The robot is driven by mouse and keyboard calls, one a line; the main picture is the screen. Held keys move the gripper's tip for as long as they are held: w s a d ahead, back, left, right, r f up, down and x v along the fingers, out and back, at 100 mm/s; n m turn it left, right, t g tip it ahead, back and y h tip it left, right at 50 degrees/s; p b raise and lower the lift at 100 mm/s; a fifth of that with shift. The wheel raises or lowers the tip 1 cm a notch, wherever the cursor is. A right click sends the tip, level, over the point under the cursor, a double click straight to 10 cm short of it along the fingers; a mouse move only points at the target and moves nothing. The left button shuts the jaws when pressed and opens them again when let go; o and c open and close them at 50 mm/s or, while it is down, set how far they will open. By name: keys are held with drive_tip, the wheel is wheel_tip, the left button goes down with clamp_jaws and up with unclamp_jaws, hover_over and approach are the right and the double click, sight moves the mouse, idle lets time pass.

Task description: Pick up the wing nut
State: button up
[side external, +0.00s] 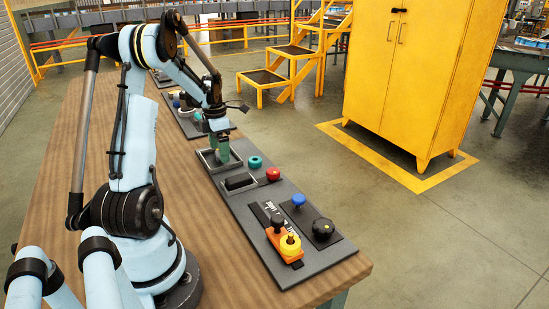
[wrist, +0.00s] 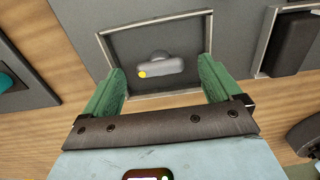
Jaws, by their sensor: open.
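The wing nut (wrist: 160,65) is a small grey piece with a rounded hump and a yellow spot at its left end. It lies in a shallow grey tray with a pale metal rim (wrist: 208,30) in the wrist view. My gripper (wrist: 160,85) is open, its two green fingers apart at either side of the tray's near part, with nothing between them touching the nut. In the side view my gripper (side external: 222,160) points down over the same tray (side external: 238,166), and the nut cannot be made out there.
A second framed tray holds a black block (side external: 239,182). A teal knob (side external: 255,162), a red button (side external: 273,174), a blue knob (side external: 298,200), a black knob (side external: 322,229) and an orange-and-yellow fixture (side external: 288,245) stand on the grey panel. Bare wooden table (side external: 120,85) lies to the left.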

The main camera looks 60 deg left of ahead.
drive_tip(key=shift+f, duration=0.55)
drive_tip(key=c, duration=1.1)
drive_tip(key=shift+r, duration=0.2)
drive_tip(key=shift+c, duration=0.2)
